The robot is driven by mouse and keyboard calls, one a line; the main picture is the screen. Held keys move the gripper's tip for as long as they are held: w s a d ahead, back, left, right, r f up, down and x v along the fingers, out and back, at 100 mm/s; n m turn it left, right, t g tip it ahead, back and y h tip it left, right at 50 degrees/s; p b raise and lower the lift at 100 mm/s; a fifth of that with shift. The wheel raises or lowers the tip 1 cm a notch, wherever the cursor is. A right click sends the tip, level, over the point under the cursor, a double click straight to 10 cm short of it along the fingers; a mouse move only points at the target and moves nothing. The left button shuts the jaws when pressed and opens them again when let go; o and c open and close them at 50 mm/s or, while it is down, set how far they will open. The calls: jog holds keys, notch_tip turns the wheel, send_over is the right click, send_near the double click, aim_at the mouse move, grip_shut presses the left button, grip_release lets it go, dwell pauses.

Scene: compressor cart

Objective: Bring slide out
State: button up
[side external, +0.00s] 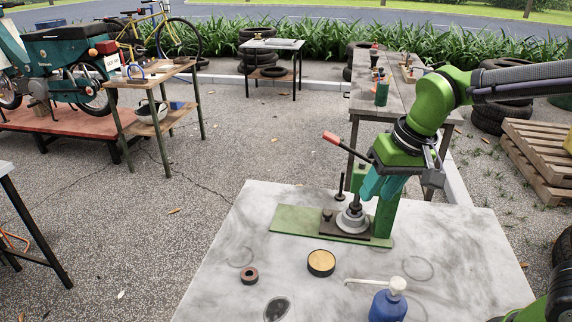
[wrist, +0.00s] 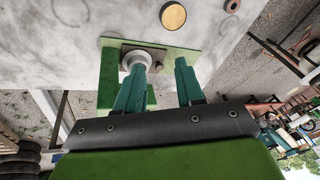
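A green lever press (side external: 386,215) stands on a green base plate (side external: 292,217) on the pale table. A dark slide plate (side external: 330,232) lies on the base, with a small dark knob (side external: 327,214) at its left end. A round grey metal piece (side external: 352,220) sits on the slide under the ram; it also shows in the wrist view (wrist: 134,57). My gripper (side external: 370,195) is above the slide beside the press column. In the wrist view its teal fingers (wrist: 160,72) are apart, with the knob (wrist: 160,66) showing between them. I see nothing held.
The press lever with a red grip (side external: 330,138) rises to the left of my gripper. A round tin (side external: 321,263), a brown ring (side external: 249,275) and a blue pump bottle (side external: 388,303) stand on the table (side external: 225,250) in front. The table left of the base is clear.

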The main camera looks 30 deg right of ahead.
aim_at(327, 212)
jog(key=w+a+f+m+g+h, duration=0.1)
jog(key=w+a+m+h, duration=0.2)
jog(key=w, duration=0.4)
jog(key=w+a+f+m+h, duration=0.1)
jog(key=w+f+m+h, duration=0.1)
jog(key=w+m, duration=0.45)
jog(key=shift+g, duration=0.3)
jog(key=x, duration=1.1)
jog(key=d+x, duration=0.1)
jog(key=x, duration=0.5)
jog(key=shift+w+d+r, duration=0.1)
jog(key=shift+w+r, duration=0.15)
jog(key=shift+w, duration=0.1)
jog(key=shift+c, duration=0.3)
grip_shut()
